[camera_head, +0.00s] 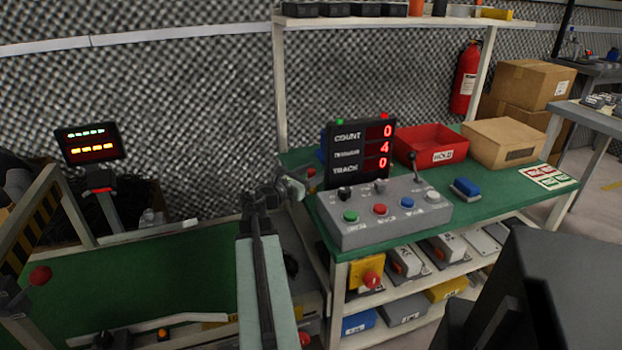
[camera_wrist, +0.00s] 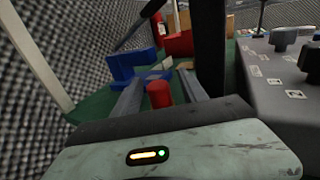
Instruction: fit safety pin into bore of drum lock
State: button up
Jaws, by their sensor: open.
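My gripper (camera_head: 296,187) is over the left end of the green bench, left of the grey control box. In the wrist view its two fingers (camera_wrist: 160,78) are apart. A short red cylinder (camera_wrist: 158,94) stands between them, with a gap visible on each side. It looks like the small red piece (camera_head: 311,171) by my gripper in the head view. It may be the safety pin, but I cannot tell for certain. Its lower part is hidden behind the gripper body. I cannot pick out the drum lock or its bore with certainty in either view.
The grey control box (camera_head: 385,212) with knobs and buttons stands close on the right, and the display (camera_head: 358,153) rises behind it. Blue parts (camera_wrist: 132,68) lie beyond the fingers. A red bin (camera_head: 430,144) and a cardboard box (camera_head: 503,141) stand farther right.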

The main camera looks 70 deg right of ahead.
jog(key=shift+x, duration=0.9)
grip_shut()
jog(key=shift+r, duration=0.1)
notch_tip(320, 180, up, 28)
jog(key=p, duration=2.8)
